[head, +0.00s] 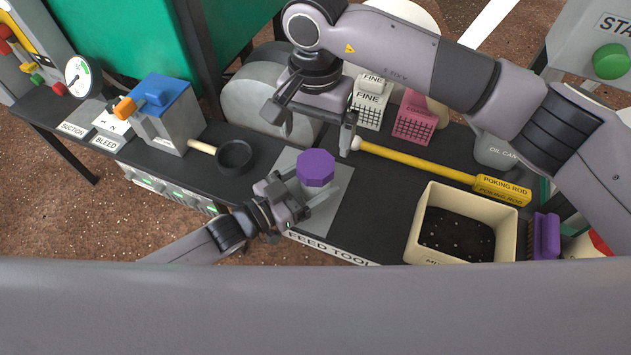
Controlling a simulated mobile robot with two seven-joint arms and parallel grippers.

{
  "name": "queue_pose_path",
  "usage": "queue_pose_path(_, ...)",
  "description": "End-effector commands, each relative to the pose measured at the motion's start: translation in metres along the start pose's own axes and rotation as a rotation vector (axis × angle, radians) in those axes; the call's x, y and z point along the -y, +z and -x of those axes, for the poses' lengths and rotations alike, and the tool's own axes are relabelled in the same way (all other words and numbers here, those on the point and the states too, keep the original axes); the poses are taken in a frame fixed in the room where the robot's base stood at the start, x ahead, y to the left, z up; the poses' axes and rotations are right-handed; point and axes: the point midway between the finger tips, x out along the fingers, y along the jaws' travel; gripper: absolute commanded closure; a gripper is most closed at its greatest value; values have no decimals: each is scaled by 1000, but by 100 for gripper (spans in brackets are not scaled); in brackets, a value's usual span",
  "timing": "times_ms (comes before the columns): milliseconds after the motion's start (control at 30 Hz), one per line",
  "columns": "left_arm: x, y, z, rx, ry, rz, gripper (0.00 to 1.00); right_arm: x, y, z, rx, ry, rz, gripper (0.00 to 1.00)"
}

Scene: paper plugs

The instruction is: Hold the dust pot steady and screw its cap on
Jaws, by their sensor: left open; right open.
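A purple eight-sided cap (315,167) shows from above over a light grey plate at the front middle of the bench. Any pot under it is hidden, so I cannot tell how the cap sits. My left gripper (304,187) is open, low at the front-left side of the cap, with its fingers pointing toward it. I cannot tell whether they touch anything. My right gripper (316,132) is open and empty, pointing down above and behind the cap, with one finger to each side.
A black ladle (235,156) and a grey box with a blue top (165,97) stand left. Behind are white (369,112) and pink (414,126) baskets. A yellow poking rod (425,164), a cream bin (425,225) and a purple brush (546,236) lie right. The grey plate (333,220) has bare room in front.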

Motion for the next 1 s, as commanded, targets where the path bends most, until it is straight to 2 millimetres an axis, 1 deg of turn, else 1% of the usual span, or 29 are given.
queue_pose_path(67,0,0,0,0,0,0,16,0,0,0,0,0,0,2)
queue_pose_path(167,0,0,0,0,0,0,46,0,0,0,0,0,0,2)
queue_pose_path(200,0,0,0,-1,0,0,59,0,0,0,0,0,0,2)
queue_pose_path(267,0,0,0,-1,0,0,78,0,0,0,0,0,0,2)
queue_pose_path(300,0,0,0,-1,0,0,91,0,0,0,0,0,0,2)
queue_pose_path(333,0,0,0,-1,0,0,100,0,0,0,0,0,0,2)
queue_pose_path(467,0,0,0,-1,0,0,100,0,0,0,0,0,-27,2)
queue_pose_path(800,0,0,0,-1,0,0,100,0,0,0,1,1,-331,2)
queue_pose_path(1000,0,0,0,-1,0,0,100,0,0,0,1,0,-396,2)
